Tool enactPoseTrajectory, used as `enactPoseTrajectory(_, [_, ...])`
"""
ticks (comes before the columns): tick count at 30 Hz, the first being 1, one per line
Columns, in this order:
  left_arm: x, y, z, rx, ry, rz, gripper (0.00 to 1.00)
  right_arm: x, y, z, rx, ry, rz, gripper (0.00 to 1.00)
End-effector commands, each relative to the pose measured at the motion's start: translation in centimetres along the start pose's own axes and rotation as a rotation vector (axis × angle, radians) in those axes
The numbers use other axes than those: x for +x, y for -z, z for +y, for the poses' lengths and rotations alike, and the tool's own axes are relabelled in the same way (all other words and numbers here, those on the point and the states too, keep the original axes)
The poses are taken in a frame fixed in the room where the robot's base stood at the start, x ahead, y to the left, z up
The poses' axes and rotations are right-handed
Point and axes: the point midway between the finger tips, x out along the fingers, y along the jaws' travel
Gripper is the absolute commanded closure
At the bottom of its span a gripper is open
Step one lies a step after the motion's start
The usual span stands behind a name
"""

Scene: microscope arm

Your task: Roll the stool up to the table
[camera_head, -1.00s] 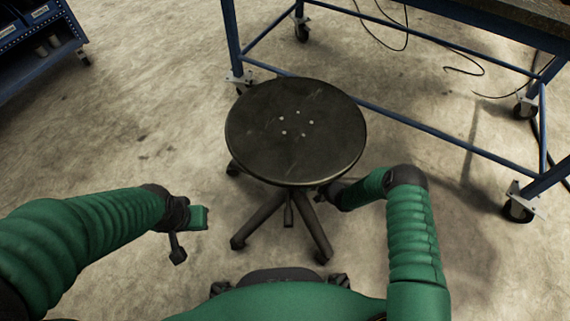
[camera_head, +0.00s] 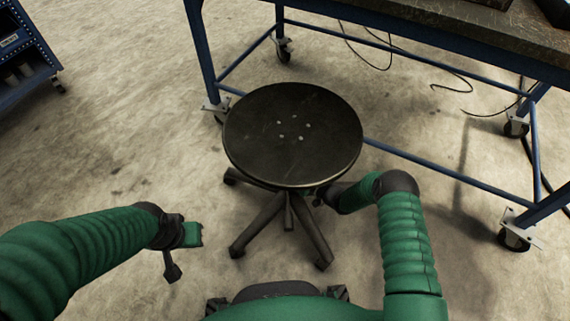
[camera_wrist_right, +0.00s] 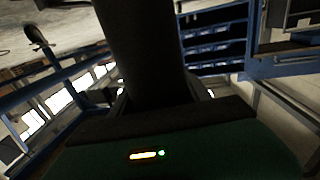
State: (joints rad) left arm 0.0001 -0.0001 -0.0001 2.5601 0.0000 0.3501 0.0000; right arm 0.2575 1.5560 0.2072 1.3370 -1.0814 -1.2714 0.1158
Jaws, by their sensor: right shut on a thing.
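The round black stool (camera_head: 293,150) stands upright on its castered star base in the middle of the head view. Its seat edge is close to the blue-framed table (camera_head: 450,35), near the table's left leg. My right gripper (camera_head: 322,193) is at the near right underside of the seat, mostly hidden by the seat and my wrist. In the right wrist view, a dark part of the stool (camera_wrist_right: 140,50) fills the space between the jaws, which are shut on it. My left gripper (camera_head: 182,252) hangs free left of the stool, fingers apart and empty.
The table's braked casters (camera_head: 514,232) stand on the floor at right. Black cables (camera_head: 440,85) lie under the table. A blue shelf cart (camera_head: 22,60) stands at far left. The concrete floor (camera_head: 110,140) left of the stool is clear.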

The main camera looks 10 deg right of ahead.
Motion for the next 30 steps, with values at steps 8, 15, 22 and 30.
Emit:
enactPoseTrajectory(8, [0.0,0.0,0.0,0.000,0.000,0.000,1.00,-0.1,-0.1,0.0,0.001,0.000,-0.004,0.24])
enactPoseTrajectory(15, [0.0,0.0,0.0,0.000,0.000,0.000,1.00,0.0,-0.1,-0.1,0.000,0.001,-0.002,0.23])
enactPoseTrajectory(22, [-1.5,0.4,0.0,0.000,0.000,0.000,1.00,-2.1,0.3,-0.1,0.002,0.001,-0.004,0.23])
enactPoseTrajectory(30, [-5.2,1.2,0.0,0.000,0.000,0.000,1.00,-9.8,0.5,0.0,0.004,-0.001,-0.005,0.23])
